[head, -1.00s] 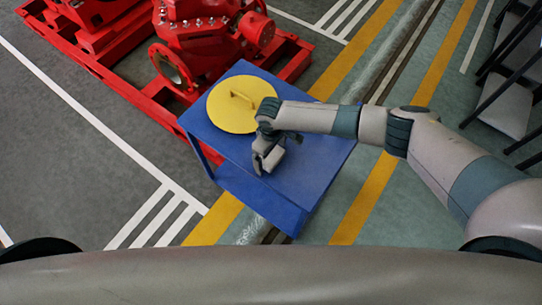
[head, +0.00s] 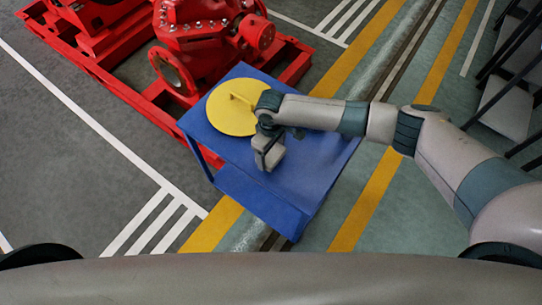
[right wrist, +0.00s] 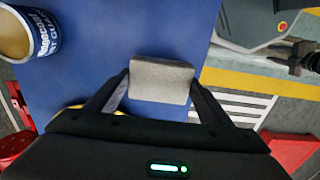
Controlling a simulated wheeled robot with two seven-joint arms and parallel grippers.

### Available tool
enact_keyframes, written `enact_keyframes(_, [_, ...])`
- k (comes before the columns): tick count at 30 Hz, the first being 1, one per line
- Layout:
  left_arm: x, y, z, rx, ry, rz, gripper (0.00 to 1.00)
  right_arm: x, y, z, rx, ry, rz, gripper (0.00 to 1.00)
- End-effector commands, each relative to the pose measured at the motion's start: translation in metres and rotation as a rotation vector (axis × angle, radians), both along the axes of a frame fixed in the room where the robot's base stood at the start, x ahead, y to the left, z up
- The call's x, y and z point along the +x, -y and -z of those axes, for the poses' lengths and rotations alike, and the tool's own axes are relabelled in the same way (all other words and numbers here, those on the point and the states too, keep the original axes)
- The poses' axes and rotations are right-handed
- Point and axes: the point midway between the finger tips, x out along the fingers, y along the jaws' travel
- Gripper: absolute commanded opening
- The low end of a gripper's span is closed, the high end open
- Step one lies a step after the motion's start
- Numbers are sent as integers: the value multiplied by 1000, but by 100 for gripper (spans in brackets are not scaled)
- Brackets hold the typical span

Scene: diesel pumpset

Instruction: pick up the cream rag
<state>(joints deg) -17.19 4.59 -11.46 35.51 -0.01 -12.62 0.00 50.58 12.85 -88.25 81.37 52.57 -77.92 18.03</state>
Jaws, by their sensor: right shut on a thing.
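In the right wrist view the cream rag (right wrist: 161,80) is a small greyish-cream folded pad. It sits between the two dark fingers of my right gripper (right wrist: 160,86), which is shut on it. Blue tabletop shows behind it; I cannot tell how far above the surface it is. In the head view my right gripper (head: 268,160) points down over the blue table (head: 300,185), near the yellow round lid. The rag cannot be made out there. My left gripper is not in view.
The yellow lid with a handle (head: 226,112) lies on the table, partly behind my right wrist. A can with a blue-and-white label (right wrist: 32,32) stands at upper left in the wrist view. A red pump (head: 200,45) stands behind the table. Chairs stand at far right.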

Motion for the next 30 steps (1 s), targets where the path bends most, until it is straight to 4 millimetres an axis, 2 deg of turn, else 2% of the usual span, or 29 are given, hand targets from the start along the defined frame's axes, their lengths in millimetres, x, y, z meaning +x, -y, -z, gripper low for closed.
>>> enact_keyframes(1, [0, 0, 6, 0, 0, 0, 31, 0, 0, -6, 3, 2, -2, 51])
enact_keyframes(18, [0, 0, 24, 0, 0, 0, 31, -65, 60, -56, 1, 0, -2, 51])
enact_keyframes(24, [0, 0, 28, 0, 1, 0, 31, -80, 73, -69, 0, 0, -1, 51])
enact_keyframes(30, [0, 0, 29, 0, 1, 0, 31, -86, 78, -75, 1, 1, -1, 51])
